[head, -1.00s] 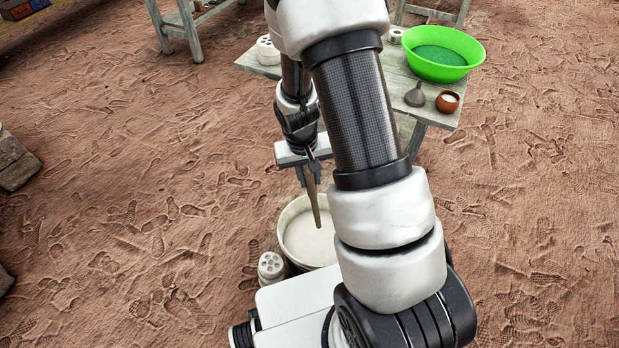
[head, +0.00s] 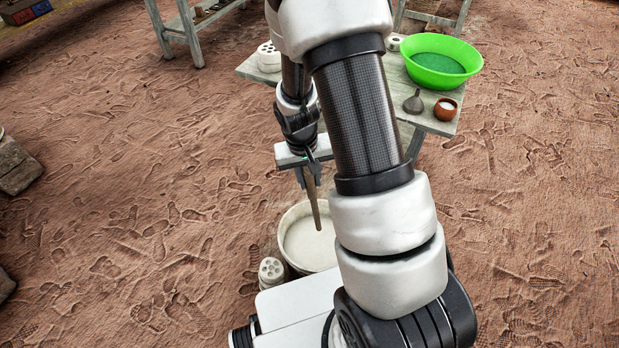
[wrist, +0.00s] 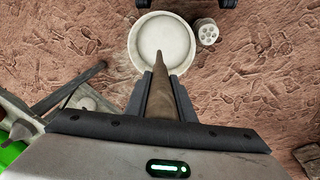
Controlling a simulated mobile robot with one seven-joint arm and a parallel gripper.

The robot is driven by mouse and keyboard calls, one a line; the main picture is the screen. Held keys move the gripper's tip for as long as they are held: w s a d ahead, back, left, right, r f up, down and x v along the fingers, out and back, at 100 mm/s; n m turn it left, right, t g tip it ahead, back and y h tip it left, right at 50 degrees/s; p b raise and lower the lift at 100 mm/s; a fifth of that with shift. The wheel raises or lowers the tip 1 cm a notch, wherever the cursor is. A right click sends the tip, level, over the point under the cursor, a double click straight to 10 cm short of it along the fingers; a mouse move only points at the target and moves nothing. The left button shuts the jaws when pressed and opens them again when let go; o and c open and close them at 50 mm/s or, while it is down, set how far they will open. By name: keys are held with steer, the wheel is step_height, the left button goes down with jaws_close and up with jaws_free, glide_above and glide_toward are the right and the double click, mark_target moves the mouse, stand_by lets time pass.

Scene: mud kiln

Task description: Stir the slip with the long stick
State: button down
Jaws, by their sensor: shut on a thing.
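The long stick (head: 313,200) is brown and tapers to a tip. My gripper (head: 311,178) is shut on its upper part and holds it pointing down, slightly tilted. The bucket (head: 282,228) stands on the ground below, holding pale slip (head: 302,246). The stick's tip shows over the slip, inside the rim in the picture; I cannot tell if it touches the surface. In the wrist view, the stick (wrist: 160,88) runs from between my gripper's fingers (wrist: 162,76) toward the bucket (wrist: 132,46) and overlaps the near part of the slip (wrist: 165,36).
A white cylinder with holes (head: 271,270) stands close to the bucket. Behind is a low table (head: 437,124) with a green basin (head: 440,72), a dark small-necked item (head: 414,102) and a brown cup (head: 446,109). Footprinted ground left of the bucket is clear.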

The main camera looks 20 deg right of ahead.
step_height(320, 180, up, 5)
steer(key=p, duration=0.3)
stand_by(0.4)
